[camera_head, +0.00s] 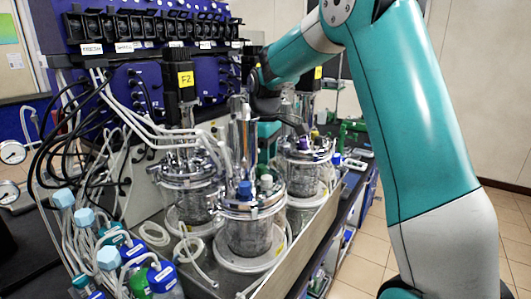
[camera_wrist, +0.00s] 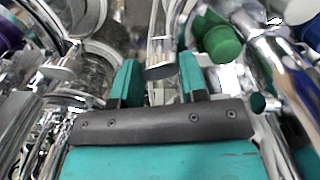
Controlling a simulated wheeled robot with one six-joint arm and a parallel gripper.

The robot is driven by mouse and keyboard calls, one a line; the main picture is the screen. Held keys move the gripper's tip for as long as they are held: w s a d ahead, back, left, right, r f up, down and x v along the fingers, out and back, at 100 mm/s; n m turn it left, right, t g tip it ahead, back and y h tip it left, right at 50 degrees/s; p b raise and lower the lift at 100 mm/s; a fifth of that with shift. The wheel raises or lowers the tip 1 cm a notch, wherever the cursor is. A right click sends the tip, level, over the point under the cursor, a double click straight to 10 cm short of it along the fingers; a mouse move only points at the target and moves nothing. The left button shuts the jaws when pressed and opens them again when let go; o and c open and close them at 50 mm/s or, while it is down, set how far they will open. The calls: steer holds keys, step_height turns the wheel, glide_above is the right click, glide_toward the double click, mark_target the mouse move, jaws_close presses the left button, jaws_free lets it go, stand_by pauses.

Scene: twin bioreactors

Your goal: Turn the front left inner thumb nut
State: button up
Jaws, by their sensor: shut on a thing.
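In the wrist view my gripper (camera_wrist: 158,76) has its two teal fingers on either side of a small silver metal piece, which looks like the thumb nut (camera_wrist: 160,71). The fingers are shut on it; the faces touching it are mostly hidden. In the head view my gripper (camera_head: 269,129) is pointed down among the vessel heads, behind the tall silver column of the front bioreactor (camera_head: 250,232). The nut cannot be made out there. I cannot tell from the pictures which of the nuts it is.
Other glass vessels stand behind left (camera_head: 188,205) and behind right (camera_head: 305,178). A green cap (camera_wrist: 221,43) and a shiny metal tube (camera_wrist: 285,75) are close to the right finger. White tubes (camera_head: 165,130) and blue-capped bottles (camera_head: 110,258) crowd the left.

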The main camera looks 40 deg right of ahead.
steer(key=shift+m, duration=0.5)
steer(key=shift+r, duration=0.1)
steer(key=o, duration=0.9)
step_height(320, 180, up, 17)
steer(key=shift+r+b, duration=0.15)
steer(key=shift+b, duration=0.9)
